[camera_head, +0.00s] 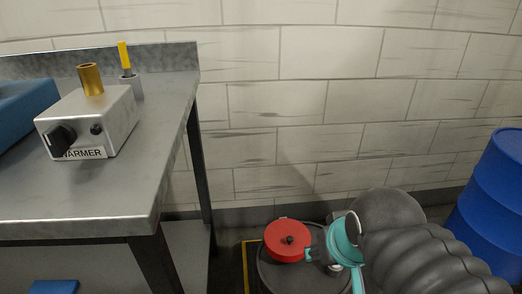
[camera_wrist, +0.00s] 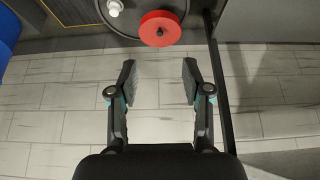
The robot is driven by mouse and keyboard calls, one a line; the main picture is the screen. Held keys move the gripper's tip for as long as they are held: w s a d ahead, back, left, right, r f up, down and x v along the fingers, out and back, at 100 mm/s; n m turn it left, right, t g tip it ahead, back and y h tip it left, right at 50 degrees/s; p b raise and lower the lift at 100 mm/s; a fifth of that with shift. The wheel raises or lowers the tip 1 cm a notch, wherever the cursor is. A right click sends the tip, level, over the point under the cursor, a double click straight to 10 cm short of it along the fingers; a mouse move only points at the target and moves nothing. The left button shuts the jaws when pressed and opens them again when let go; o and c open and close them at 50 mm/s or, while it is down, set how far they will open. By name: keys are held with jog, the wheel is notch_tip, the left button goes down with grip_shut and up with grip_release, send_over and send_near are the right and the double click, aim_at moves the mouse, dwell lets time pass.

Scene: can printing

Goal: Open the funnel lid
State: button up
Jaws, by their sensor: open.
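The lid also shows at the top of the wrist view (camera_wrist: 151,34), beyond my fingertips. It looks closed; the funnel under it is hidden. My gripper (camera_wrist: 158,82) is open and empty, with its fingers apart and not touching the lid. In the head view, its teal and grey parts are just right of the lid.
A steel table (camera_head: 120,190) stands at the left, with a warmer box (camera_head: 112,115) and a blue object (camera_head: 22,108) on it. A blue barrel (camera_head: 490,200) stands at the right. A white cap (camera_wrist: 115,7) is beside the lid on the drum. A tiled wall (camera_head: 320,100) is behind.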

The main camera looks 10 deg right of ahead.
jog(key=w+f+g+b, duration=0.2)
jog(key=w+f+b, duration=0.15)
jog(key=f, duration=0.25)
jog(key=g+b, duration=0.4)
jog(key=b, duration=0.3)
send_near(290, 238)
notch_tip(290, 238, down, 8)
jog(key=b, duration=0.3)
jog(key=shift+f, duration=0.25)
grip_shut()
